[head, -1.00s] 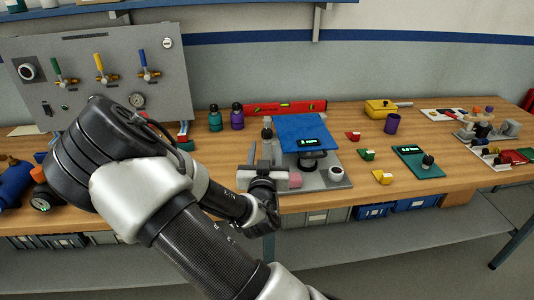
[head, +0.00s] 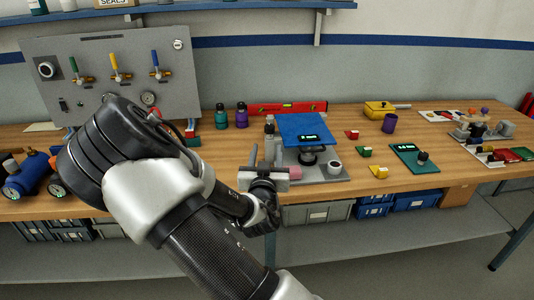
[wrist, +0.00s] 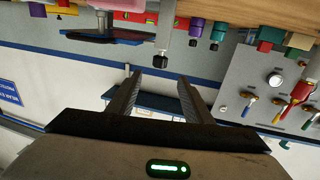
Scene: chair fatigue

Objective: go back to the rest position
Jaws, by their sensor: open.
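My gripper (head: 262,156) is at the front edge of the wooden bench, in front of the chair-fatigue station with its blue plate (head: 300,126). My arm reaches up from the bottom of the head view and folds at the left. In the wrist view, the two dark fingers of my gripper (wrist: 156,88) are apart with nothing between them. That view is upside down, with the bench along the top. The blue plate (wrist: 95,37) shows there to the upper left of the fingers, apart from them.
A valve panel (head: 120,95) stands at the back left. Teal (head: 221,118) and purple (head: 241,117) bottles stand beside a red level (head: 287,108). A green scale (head: 415,160) and small coloured blocks lie to the right. The floor before the bench is clear.

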